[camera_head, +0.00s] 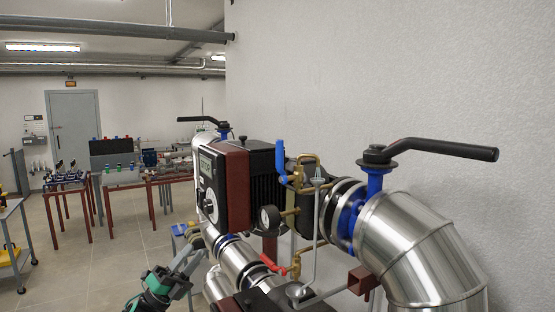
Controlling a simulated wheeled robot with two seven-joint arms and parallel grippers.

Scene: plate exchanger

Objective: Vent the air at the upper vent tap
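A small tap with an upright blue lever (281,160) sits at the upper middle of the pipework. A bent brass pipe (309,160) stands beside it, above a small grey funnel (318,182) with a thin pipe running down. I take this to be the upper vent tap. A lower brass tap with a red lever (272,264) sits above another small funnel (296,291). My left gripper (190,255) is at the lower left, in front of the pipework and well apart from the blue lever. Its finger gap is not clear. My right gripper is not in view.
A dark red pump unit (237,188), a round gauge (270,218) and a silver insulated pipe (415,250) crowd the middle and right. Black valve levers (440,149) stick out above. A wall is close behind. Open floor (120,262) and work tables lie left.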

